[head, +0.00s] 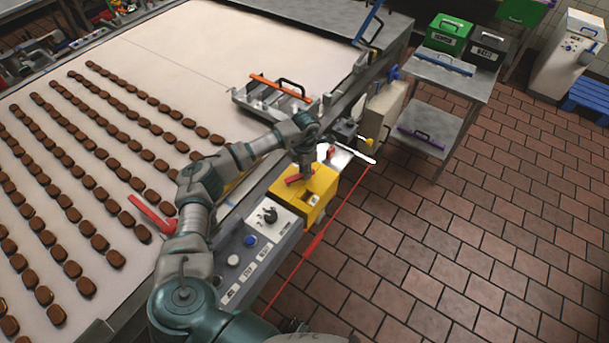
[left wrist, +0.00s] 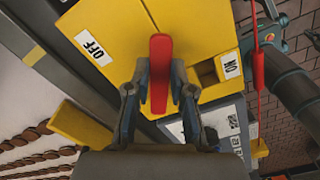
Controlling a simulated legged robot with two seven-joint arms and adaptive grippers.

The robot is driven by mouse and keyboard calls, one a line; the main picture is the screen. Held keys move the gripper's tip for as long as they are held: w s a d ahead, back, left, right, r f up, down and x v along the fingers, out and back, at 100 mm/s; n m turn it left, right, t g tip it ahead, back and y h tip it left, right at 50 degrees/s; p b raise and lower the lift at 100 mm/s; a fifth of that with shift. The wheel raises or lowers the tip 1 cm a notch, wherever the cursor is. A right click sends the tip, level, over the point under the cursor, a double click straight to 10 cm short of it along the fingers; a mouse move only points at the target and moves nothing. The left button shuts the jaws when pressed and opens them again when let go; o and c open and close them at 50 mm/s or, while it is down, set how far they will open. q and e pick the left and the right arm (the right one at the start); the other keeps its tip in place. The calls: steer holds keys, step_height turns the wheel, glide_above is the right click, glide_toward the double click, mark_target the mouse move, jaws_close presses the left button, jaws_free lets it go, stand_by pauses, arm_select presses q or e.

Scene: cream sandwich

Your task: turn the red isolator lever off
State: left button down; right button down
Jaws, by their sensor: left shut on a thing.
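The red isolator lever (head: 295,179) sits on top of the yellow isolator box (head: 318,187) at the belt's near-right corner. In the left wrist view the lever (left wrist: 160,50) stands between the two fingers of my left gripper (left wrist: 160,78), which is shut on it. An OFF label (left wrist: 92,47) is on the yellow box (left wrist: 195,30) to the left of the lever, and an ON label (left wrist: 230,65) is to its right beside a dark recess. In the head view my left gripper (head: 305,172) comes down onto the lever from above. My right gripper is not in view.
A control panel (head: 262,235) with a knob and buttons adjoins the yellow box. A red pull cord (head: 335,215) runs along the right side. Rows of brown biscuits (head: 75,160) lie on the pale belt (head: 215,60). A metal fixture (head: 270,98) stands behind. The tiled floor at right is largely clear.

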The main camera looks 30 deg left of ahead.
arm_select(q)
steer(key=n, duration=0.1)
steer(key=w+a+n, duration=0.1)
steer(key=n, duration=0.1)
steer(key=shift+w+a+r, duration=0.2)
steer(key=shift+r, duration=0.1)
steer(key=shift+w+a+r+n+p, duration=0.15)
steer(key=shift+a+n, duration=0.3)
steer(key=shift+n, duration=0.35)
steer(key=shift+w+a+f+n+p, duration=0.15)
steer(key=shift+a+n, duration=0.25)
steer(key=shift+n, duration=0.4)
steer(key=shift+s+r, duration=0.1)
steer(key=c, duration=1.2)
jaws_free()
steer(key=shift+c, duration=0.2)
steer(key=shift+o, duration=1.2)
steer(key=shift+a+f, duration=0.1)
steer(key=shift+f, duration=0.2)
steer(key=shift+r, duration=0.2)
step_height(320, 180, up, 11)
steer(key=shift+r, duration=0.2)
